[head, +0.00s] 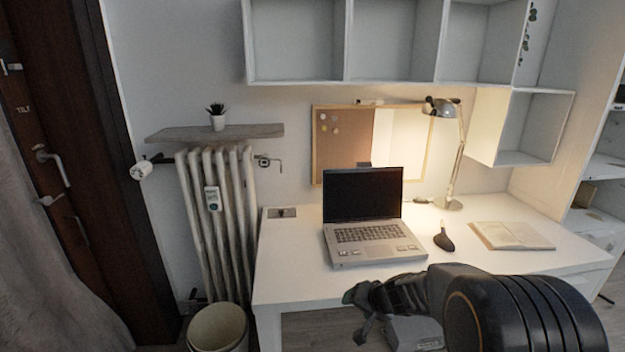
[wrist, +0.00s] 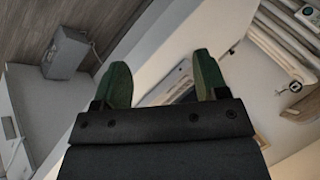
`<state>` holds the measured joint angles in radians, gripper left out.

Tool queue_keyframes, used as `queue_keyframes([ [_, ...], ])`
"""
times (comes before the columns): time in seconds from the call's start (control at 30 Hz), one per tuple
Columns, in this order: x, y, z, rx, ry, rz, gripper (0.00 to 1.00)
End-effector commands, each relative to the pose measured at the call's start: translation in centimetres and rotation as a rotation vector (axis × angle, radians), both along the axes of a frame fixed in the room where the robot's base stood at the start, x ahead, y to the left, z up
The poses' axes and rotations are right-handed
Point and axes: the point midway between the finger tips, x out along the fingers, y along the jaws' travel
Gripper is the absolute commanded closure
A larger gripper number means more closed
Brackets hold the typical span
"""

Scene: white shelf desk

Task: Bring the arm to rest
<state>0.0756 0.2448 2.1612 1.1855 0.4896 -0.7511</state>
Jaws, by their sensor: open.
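My gripper (head: 356,300) is at the front edge of the white desk (head: 290,285) in the head view, with my black arm reaching in from the lower right. In the wrist view, the two green fingertips of my gripper (wrist: 160,82) stand wide apart with nothing between them. Part of the laptop (wrist: 180,82) shows beyond the fingers there. In the head view, the open laptop (head: 365,215) stands on the desk behind my gripper.
A dark mouse-like object (head: 443,240), an open book (head: 512,235) and a lit lamp (head: 452,160) are on the desk. A radiator (head: 215,215) and a bin (head: 217,328) stand left of it. White shelves (head: 390,40) hang above. A grey box (wrist: 66,52) is on the floor.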

Motion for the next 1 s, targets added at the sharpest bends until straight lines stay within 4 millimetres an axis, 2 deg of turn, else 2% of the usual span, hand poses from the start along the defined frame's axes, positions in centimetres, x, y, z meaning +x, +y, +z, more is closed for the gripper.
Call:
queue_keyframes([
  [0.03,-2.0,0.7,5.1,-0.022,-0.009,0.064,0.33],
  [0.1,-5.1,1.3,9.0,-0.067,0.007,0.145,0.33],
  [0.23,-10.7,1.1,14.4,-0.187,0.051,0.244,0.33],
  [0.4,-16.3,-0.9,18.7,-0.362,0.105,0.282,0.33],
  [0.53,-18.9,-2.4,20.4,-0.466,0.129,0.271,0.33],
  [0.67,-20.3,-3.5,21.3,-0.529,0.142,0.256,0.33],
  [1.0,-20.5,-3.8,21.3,-0.541,0.146,0.253,0.33],
])
